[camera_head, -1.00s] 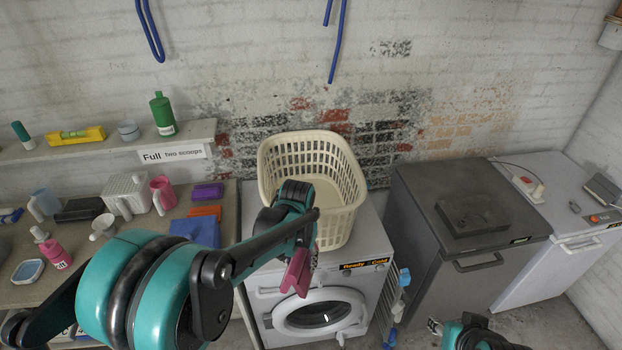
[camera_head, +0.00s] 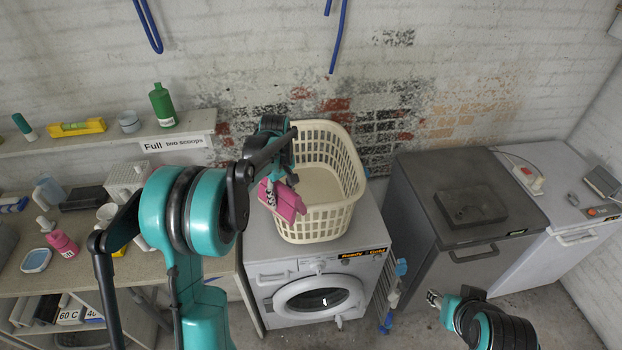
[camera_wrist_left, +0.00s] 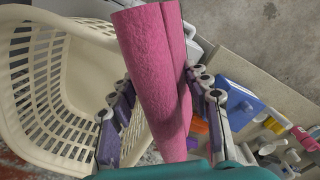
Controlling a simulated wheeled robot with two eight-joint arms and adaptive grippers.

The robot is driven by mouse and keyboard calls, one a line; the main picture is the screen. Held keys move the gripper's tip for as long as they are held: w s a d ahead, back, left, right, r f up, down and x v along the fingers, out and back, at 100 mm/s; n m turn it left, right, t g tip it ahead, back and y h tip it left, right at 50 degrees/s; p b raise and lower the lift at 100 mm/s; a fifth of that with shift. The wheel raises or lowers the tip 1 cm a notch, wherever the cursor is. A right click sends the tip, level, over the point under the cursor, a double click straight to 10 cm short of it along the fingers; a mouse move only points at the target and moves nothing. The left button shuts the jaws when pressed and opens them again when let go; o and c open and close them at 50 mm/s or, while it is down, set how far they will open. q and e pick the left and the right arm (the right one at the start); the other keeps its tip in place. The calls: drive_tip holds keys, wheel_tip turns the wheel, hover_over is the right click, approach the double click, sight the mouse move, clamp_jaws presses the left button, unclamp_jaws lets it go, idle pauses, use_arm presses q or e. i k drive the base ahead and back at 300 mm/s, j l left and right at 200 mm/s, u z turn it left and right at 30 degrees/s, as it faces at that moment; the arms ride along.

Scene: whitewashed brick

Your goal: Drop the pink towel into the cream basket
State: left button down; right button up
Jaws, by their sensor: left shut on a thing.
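The pink towel (camera_head: 287,203) hangs folded from my left gripper (camera_head: 270,192), which is shut on it. In the head view it appears in front of the left front wall of the cream basket (camera_head: 345,160). The basket stands upright on the washing machine, and its visible floor looks empty. In the left wrist view the towel (camera_wrist_left: 155,70) sits between the two fingers, with the basket (camera_wrist_left: 60,90) beside it on the left. My right gripper (camera_head: 434,298) is low at the right, apart from both; its jaws are too small to read.
The white washing machine (camera_head: 320,265) carries the basket. A dark grey appliance (camera_head: 465,205) and a white one (camera_head: 550,190) stand to the right. A cluttered bench (camera_head: 150,270) is at left under a shelf (camera_head: 110,137). Blue hoses (camera_head: 338,40) hang above.

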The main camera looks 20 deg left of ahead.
sight(306, 200)
drive_tip(key=i, duration=0.9)
